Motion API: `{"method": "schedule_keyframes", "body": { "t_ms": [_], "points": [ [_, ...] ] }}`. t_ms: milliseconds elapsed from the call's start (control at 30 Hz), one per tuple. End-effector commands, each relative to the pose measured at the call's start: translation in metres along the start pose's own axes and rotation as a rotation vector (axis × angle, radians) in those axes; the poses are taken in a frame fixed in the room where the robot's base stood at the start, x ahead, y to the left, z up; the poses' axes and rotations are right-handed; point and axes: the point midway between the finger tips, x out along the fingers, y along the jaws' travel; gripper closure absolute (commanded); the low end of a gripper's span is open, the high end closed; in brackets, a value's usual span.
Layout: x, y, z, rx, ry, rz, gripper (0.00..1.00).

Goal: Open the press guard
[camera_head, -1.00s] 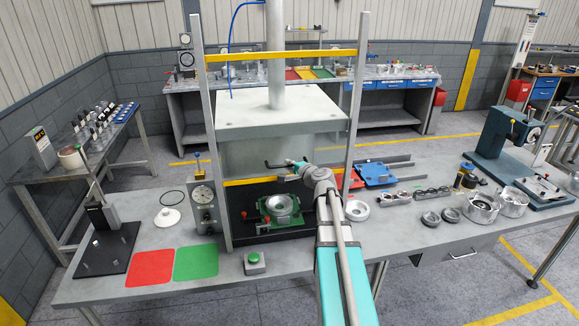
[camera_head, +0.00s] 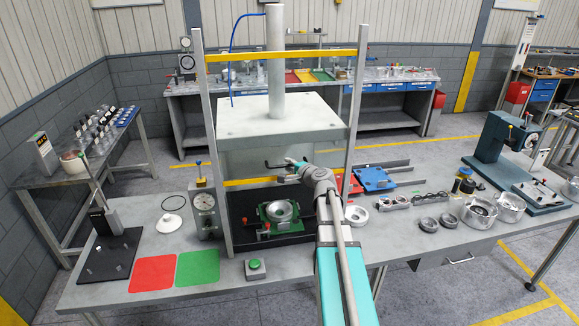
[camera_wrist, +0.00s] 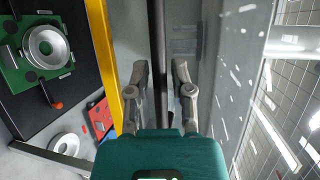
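The press guard is a clear panel with a yellow lower bar (camera_head: 252,181), between two grey posts at the front of the press. Its black handle (camera_head: 271,165) sticks out above that bar. My gripper (camera_head: 291,166) is at the handle's right end. In the wrist view my gripper (camera_wrist: 161,85) has its two fingers apart, with a dark upright strip, likely the handle, between them. A gap shows at the right finger; contact at the left finger cannot be told. The yellow bar (camera_wrist: 105,60) runs just left of the fingers.
A green fixture with a metal ring (camera_head: 279,213) sits on the black press base under the guard. A grey press block (camera_head: 280,116) hangs behind the panel. A blue tray (camera_head: 373,179) and metal rings lie to the right.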

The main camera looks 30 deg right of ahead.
Motion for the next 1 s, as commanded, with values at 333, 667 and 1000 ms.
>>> {"method": "schedule_keyframes", "body": {
  "t_ms": [333,667,1000],
  "points": [
    [0.0,0.0,0.001,0.0,-0.002,0.001,0.49],
    [0.001,0.006,0.0,0.0,-0.002,0.001,0.49],
    [0.006,0.03,-0.002,-0.001,-0.002,0.001,0.49]
  ]
}}
